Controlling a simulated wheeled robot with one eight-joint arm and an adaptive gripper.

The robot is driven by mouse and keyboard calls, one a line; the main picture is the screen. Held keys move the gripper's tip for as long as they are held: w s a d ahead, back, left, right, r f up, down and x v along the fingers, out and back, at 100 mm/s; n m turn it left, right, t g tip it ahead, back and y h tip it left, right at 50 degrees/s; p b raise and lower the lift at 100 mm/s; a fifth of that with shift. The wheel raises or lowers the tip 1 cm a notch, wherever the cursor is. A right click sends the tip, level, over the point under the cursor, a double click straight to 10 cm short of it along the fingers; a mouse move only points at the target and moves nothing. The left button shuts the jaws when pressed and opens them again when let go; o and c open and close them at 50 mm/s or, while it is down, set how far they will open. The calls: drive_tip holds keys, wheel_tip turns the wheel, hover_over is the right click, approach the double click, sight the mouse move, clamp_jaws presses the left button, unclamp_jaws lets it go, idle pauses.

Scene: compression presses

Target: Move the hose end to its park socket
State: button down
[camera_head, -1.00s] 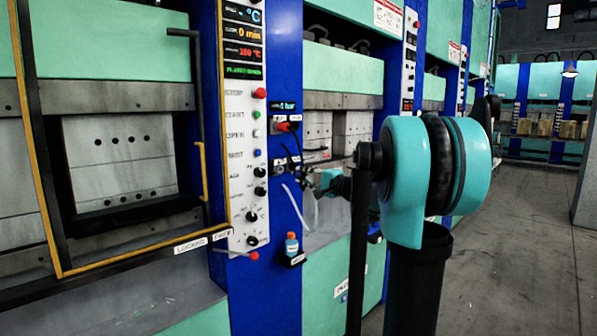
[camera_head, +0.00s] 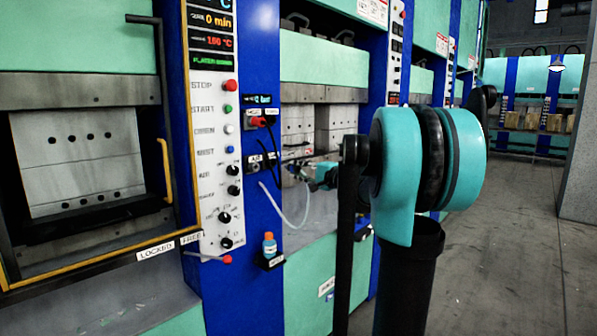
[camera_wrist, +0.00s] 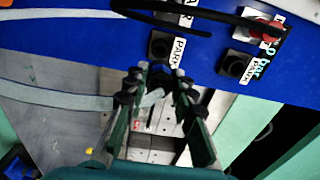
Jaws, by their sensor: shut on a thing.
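My gripper (camera_wrist: 159,78) is shut on the end of a pale hose (camera_wrist: 60,102); the held tip is mostly hidden between the fingers. The hose (camera_head: 285,224) hangs in a loop from the column to the gripper. In the wrist view one dark socket (camera_wrist: 160,46) labelled PARK lies just beyond the fingertips. A second dark socket (camera_wrist: 235,65) with a PARK label is to its right. I cannot tell how far the tip is from either.
A red fitting (camera_wrist: 267,30) and a black hose (camera_wrist: 195,13) are above the sockets. The control panel (camera_head: 213,130) stands left of the column. A small blue bottle (camera_head: 269,246) sits on a bracket below. Open floor (camera_head: 510,240) lies to the right.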

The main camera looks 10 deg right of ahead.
sight(287, 167)
drive_tip(key=shift+x, duration=2.7)
drive_tip(key=shift+x, duration=1.65)
drive_tip(key=c, duration=1.2)
unclamp_jaws()
drive_tip(key=v, duration=1.2)
